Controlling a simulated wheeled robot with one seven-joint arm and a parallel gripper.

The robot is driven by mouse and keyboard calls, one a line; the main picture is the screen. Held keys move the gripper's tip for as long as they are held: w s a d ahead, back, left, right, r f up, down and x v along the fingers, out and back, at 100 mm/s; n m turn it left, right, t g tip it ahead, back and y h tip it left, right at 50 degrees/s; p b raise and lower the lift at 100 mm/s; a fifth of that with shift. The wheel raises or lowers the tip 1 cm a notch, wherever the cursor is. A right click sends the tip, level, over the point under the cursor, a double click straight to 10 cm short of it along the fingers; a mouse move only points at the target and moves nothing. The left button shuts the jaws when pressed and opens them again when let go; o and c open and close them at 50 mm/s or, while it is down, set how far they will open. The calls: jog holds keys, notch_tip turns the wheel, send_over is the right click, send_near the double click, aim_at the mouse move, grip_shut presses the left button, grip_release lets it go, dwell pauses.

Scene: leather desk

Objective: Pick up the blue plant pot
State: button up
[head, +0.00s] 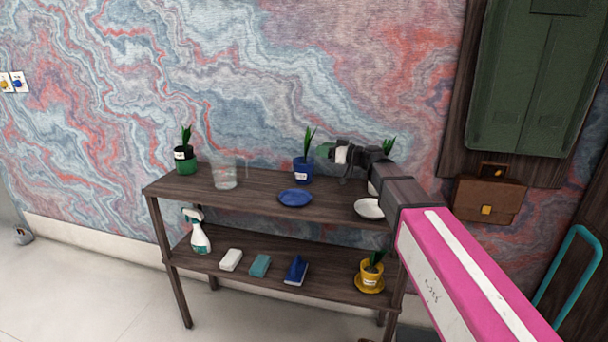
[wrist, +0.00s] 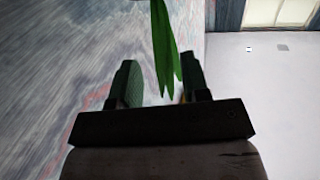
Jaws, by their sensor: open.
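The blue plant pot (head: 303,172) stands upright on the top shelf, with a white label and a green leafy plant (head: 308,142) in it. My gripper (head: 322,152) is open just right of the plant, at about leaf height, above the pot's rim. In the wrist view, long green leaves (wrist: 163,45) hang into the space between the two open fingers (wrist: 155,88). The pot itself does not show in the wrist view. I cannot tell whether the fingers touch the leaves.
A blue saucer (head: 295,198) lies in front of the pot. A clear glass container (head: 225,175) and a green plant pot (head: 185,158) stand to the left. A white dish (head: 368,209) and another plant (head: 389,146) are by my arm. The patterned wall (head: 240,80) is close behind.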

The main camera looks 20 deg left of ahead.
aim_at(307, 149)
jog(key=shift+w+a+f, duration=0.2)
jog(key=shift+a, duration=1.05)
jog(key=shift+w+a+f, duration=0.2)
jog(key=shift+w+a, duration=0.05)
jog(key=shift+a, duration=1)
jog(key=shift+w+a+f, duration=0.2)
jog(key=shift+a, duration=1.05)
jog(key=shift+c, duration=0.2)
grip_shut()
